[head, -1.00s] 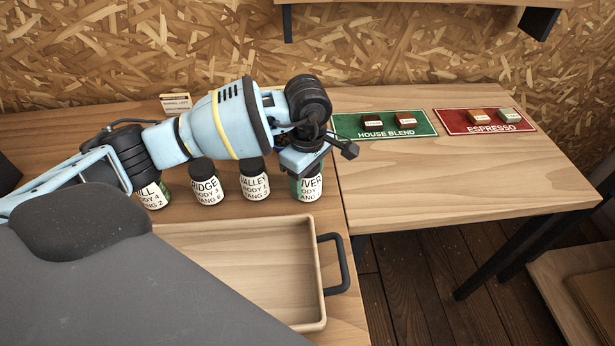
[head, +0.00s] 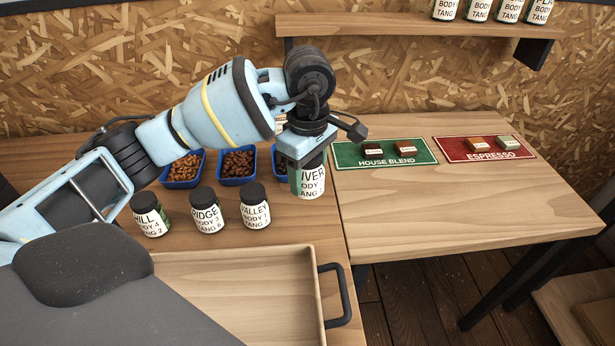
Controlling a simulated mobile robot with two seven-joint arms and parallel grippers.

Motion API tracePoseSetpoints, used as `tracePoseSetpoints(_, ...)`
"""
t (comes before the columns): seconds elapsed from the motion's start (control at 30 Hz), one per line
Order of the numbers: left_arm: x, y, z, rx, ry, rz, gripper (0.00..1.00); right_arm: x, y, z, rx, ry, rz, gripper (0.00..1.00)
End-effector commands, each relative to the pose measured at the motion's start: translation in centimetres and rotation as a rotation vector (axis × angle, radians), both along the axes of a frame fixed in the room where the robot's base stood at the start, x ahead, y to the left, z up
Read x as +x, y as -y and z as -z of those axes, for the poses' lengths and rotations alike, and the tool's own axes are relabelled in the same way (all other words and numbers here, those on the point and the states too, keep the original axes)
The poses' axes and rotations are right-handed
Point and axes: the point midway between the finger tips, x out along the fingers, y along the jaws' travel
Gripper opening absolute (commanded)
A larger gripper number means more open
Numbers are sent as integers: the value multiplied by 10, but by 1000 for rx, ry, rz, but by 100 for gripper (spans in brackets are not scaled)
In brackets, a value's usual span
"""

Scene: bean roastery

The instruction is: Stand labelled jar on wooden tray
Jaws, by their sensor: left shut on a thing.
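My left gripper (head: 306,150) is shut on the jar labelled RIVER (head: 309,180) and holds it upright from above. The jar has a white label and a green band; its top is hidden by the gripper. It appears raised above the table, behind and above the wooden tray (head: 318,300). The tray is empty where it shows, with a dark handle at its right end; my own body hides its left part. Jars labelled HILL (head: 151,216), RIDGE (head: 208,212) and VALLEY (head: 255,207) stand in a row behind the tray. My right gripper is not in view.
Blue bins of beans (head: 238,166) stand behind the jars. A green HOUSE BLEND mat (head: 350,158) and a red ESPRESSO mat (head: 455,154) hold small blocks on the right table (head: 450,200), whose front is clear. A wall shelf (head: 400,27) bears several jars.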

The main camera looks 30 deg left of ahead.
Motion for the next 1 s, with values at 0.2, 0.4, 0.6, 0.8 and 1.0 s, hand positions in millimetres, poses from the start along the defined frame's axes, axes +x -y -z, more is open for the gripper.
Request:
tracePoseSetpoints(0.2, -5, 4, 1, 2, 3, 136, 27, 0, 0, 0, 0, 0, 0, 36)
tracePoseSetpoints(0.4, -21, 16, 4, 4, 7, 540, 27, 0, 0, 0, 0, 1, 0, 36)
tracePoseSetpoints(0.6, -41, 28, 9, 5, 6, 990, 27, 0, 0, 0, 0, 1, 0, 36)
tracePoseSetpoints(0.8, -56, 36, 12, 3, 3, 1315, 27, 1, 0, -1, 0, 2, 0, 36)
tracePoseSetpoints(1.0, -62, 39, 14, 0, 2, 1447, 27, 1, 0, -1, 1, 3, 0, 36)
